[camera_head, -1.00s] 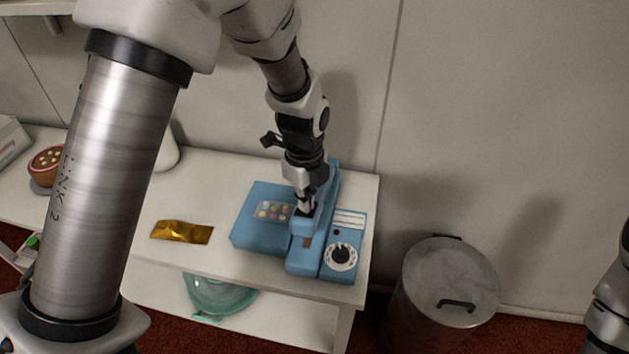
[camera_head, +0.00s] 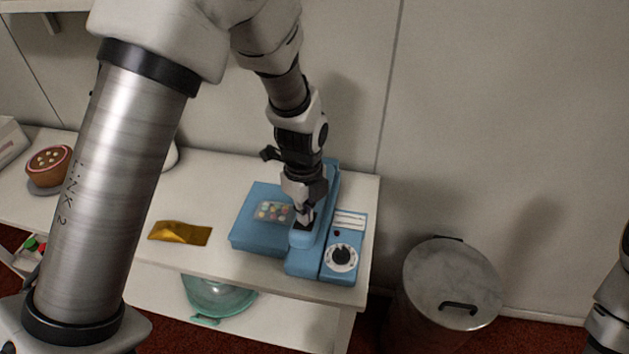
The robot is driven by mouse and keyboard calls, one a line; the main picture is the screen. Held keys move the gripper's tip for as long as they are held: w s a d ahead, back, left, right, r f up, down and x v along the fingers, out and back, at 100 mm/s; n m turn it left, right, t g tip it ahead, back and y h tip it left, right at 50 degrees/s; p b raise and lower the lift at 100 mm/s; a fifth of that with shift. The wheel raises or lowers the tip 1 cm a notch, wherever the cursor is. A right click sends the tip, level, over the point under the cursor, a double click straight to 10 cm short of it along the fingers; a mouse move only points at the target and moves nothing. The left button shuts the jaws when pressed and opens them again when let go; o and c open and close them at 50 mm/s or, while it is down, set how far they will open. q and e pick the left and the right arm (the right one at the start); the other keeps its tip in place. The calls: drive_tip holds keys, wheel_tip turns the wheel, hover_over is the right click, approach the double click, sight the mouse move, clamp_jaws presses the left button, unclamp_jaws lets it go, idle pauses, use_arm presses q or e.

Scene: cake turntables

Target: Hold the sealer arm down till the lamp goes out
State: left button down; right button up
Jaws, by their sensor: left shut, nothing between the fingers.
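The blue sealer (camera_head: 262,238) stands on the white table. Its blue sealer arm (camera_head: 331,183) is lowered against the base. My left gripper (camera_head: 303,222) is shut and empty, its tips on top of the front end of the sealer arm. A clear packet of coloured sweets (camera_head: 273,212) lies on the sealer, its right end close to the arm. My right gripper is out of view.
A gold packet (camera_head: 181,233) lies on the table (camera_head: 220,172) left of the sealer. A cake (camera_head: 49,166) stands at the far left. A lidded metal bin (camera_head: 452,283) stands right of the table.

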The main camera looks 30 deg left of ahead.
sight(304, 227)
use_arm(q)
drive_tip(key=shift+s+f+b, duration=0.25)
drive_tip(key=shift+f+b, duration=0.05)
drive_tip(key=shift+f, duration=0.5)
drive_tip(key=shift+s+d+f+b, duration=0.1)
drive_tip(key=shift+s+f+b, duration=0.1)
drive_tip(key=shift+f+b, duration=0.95)
drive_tip(key=shift+f+p, duration=0.3)
drive_tip(key=shift+p, duration=0.1)
idle(0.6)
wheel_tip(304, 227, up, 16)
drive_tip(key=p, duration=1.4)
